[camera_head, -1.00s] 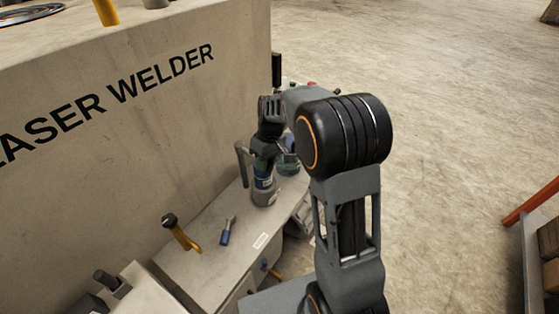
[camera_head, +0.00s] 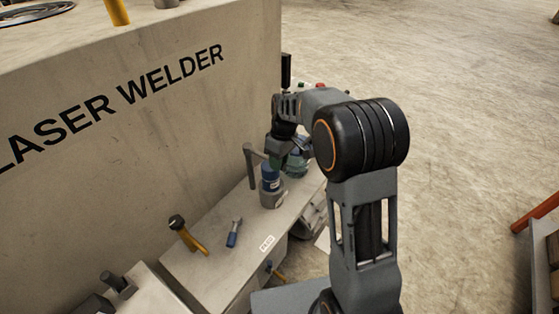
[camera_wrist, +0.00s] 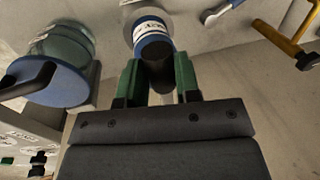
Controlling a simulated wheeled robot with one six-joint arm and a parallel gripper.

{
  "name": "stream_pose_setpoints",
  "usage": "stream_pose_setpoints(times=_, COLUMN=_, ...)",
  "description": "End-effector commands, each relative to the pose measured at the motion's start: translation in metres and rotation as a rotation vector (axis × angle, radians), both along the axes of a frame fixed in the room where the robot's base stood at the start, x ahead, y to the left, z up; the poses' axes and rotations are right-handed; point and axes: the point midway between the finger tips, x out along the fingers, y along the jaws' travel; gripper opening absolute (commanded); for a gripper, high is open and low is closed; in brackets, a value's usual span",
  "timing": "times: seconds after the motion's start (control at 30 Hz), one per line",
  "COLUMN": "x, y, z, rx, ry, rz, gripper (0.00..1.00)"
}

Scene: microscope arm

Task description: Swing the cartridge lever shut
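A grey lever (camera_head: 249,165) stands upright at the welder's wall, beside a blue-labelled cartridge; its bent top reaches toward the cartridge. I take it for the cartridge lever. The cartridge (camera_head: 269,176) stands in a grey round holder (camera_head: 272,197) on the shelf. It also shows in the wrist view (camera_wrist: 153,40), with a blue band and dark end. My gripper (camera_head: 281,160) is above and right of the cartridge, tilted. In the wrist view my green fingertips (camera_wrist: 160,72) are apart, with the dark end showing between them; contact cannot be told. I cannot surely pick out the lever there.
A glass jar (camera_head: 298,163) stands right of the cartridge. A yellow lever with a black knob (camera_head: 188,236) and a small blue-handled tool (camera_head: 232,236) are nearer on the shelf (camera_head: 215,262). The welder's wall (camera_head: 150,140) bounds the left. Open floor lies right.

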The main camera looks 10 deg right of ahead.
Motion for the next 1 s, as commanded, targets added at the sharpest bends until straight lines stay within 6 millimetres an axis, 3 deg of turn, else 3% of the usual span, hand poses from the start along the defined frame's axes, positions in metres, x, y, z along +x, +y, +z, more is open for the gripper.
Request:
stream_pose_setpoints(times=0.23, x=0.000, y=-0.001, z=0.000, rx=0.000, ry=-0.002, rz=-0.004, gripper=0.54)
stream_pose_setpoints(times=0.57, x=0.002, y=-0.001, z=0.007, rx=0.001, ry=-0.004, rz=-0.006, gripper=0.54)
stream_pose_setpoints(times=1.0, x=0.013, y=-0.013, z=0.087, rx=0.001, ry=-0.006, rz=-0.006, gripper=0.54)
